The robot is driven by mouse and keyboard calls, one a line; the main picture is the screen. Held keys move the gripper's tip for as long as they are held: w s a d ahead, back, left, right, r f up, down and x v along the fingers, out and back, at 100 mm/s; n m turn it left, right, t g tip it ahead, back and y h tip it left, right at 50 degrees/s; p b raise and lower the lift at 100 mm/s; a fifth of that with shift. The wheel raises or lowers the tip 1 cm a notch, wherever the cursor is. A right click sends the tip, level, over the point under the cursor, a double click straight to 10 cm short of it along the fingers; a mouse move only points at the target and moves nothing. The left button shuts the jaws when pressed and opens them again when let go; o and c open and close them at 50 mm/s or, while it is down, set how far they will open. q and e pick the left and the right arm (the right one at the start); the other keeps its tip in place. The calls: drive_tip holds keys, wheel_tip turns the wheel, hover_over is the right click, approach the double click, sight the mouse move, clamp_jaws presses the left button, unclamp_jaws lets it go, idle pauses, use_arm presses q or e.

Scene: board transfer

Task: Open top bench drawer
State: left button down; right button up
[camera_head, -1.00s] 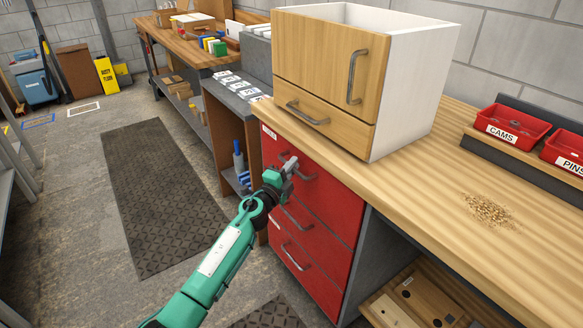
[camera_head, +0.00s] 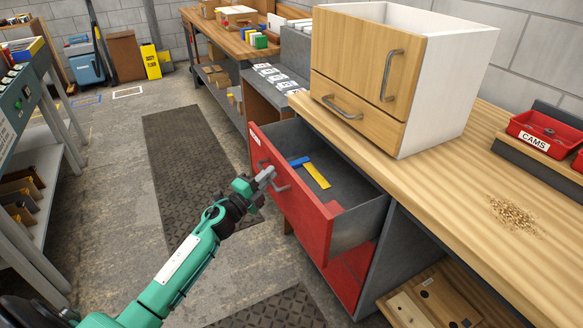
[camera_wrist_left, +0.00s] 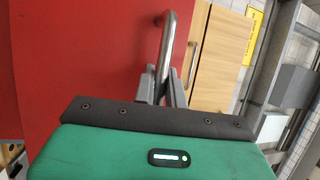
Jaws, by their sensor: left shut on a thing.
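The top bench drawer (camera_head: 293,205) has a red front and stands pulled well out of the bench in the head view. A blue item (camera_head: 299,161) and a yellow item (camera_head: 317,176) lie inside it. My left gripper (camera_head: 268,173) is at the drawer's metal handle (camera_head: 281,188), in front of the red face. In the left wrist view, its fingers (camera_wrist_left: 164,80) are closed around the handle bar (camera_wrist_left: 165,45), with the red front (camera_wrist_left: 75,50) beside it. The lower red drawer (camera_head: 343,284) is mostly hidden under the open one. My right gripper is not in view.
A wooden cabinet (camera_head: 360,65) with its own handles stands on the wooden bench top (camera_head: 450,185). Wood shavings (camera_head: 512,215) and a red CAMS bin (camera_head: 545,130) are to the right. Floor with a dark mat (camera_head: 185,165) lies clear left of the drawer.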

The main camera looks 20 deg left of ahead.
use_arm(q)
drive_tip(key=s+a, duration=0.6)
drive_tip(key=s, duration=0.2)
drive_tip(key=shift+s+a, duration=0.2)
drive_tip(key=shift+a, duration=0.05)
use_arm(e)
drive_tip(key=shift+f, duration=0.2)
use_arm(q)
drive_tip(key=c, duration=1.5)
unclamp_jaws()
drive_tip(key=shift+o, duration=0.2)
